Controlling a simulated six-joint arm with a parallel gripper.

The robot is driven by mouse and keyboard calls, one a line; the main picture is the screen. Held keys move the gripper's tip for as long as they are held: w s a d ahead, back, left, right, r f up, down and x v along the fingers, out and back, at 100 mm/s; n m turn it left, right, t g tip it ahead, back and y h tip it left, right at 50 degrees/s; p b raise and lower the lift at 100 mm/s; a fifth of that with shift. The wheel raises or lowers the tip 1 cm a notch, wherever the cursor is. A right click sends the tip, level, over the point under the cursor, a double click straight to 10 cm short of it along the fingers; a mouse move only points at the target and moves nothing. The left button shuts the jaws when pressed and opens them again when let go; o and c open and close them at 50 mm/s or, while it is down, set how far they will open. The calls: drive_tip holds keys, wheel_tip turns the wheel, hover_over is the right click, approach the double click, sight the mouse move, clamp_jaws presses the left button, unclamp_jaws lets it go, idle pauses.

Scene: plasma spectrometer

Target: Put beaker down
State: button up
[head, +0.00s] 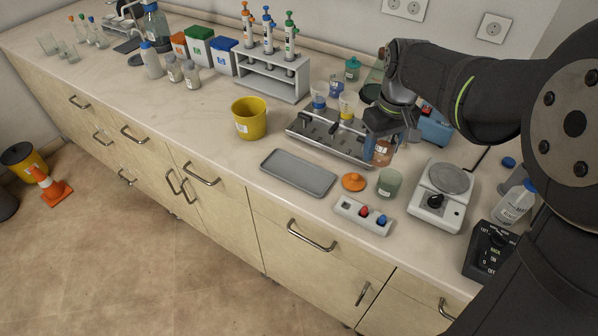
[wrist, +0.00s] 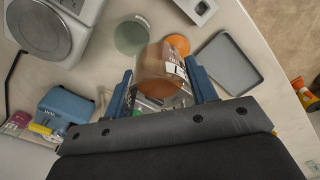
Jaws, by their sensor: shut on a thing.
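My gripper (head: 383,133) is shut on a clear beaker (head: 383,154) with a white label. In the wrist view the beaker (wrist: 157,82) sits between the two blue fingers of my gripper (wrist: 160,70), tilted in the picture. In the head view it hangs below the gripper, by the right end of the metal rack with holes (head: 318,138). I cannot tell whether its base touches anything. An orange round lid (head: 353,182) and a grey-green cup (head: 390,183) lie in front of it on the bench; the lid shows behind the beaker in the wrist view (wrist: 180,45).
A shallow grey tray (head: 298,173) lies to the left, and a small switch box (head: 363,216) at the front. A balance (head: 442,190) stands right of the cup. A yellow bucket (head: 249,119) stands farther left. The bench between bucket and tray is clear.

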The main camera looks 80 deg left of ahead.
drive_tip(key=s+a, duration=0.1)
drive_tip(key=s, duration=0.3)
hover_over(312, 180)
wheel_tip(312, 180, down, 8)
drive_tip(key=shift+w+r, duration=0.15)
drive_tip(key=shift+r, duration=0.1)
drive_tip(key=shift+f, duration=2)
drive_tip(key=shift+f, duration=0.2)
drive_tip(key=o, duration=1)
drive_tip(key=shift+o, duration=0.2)
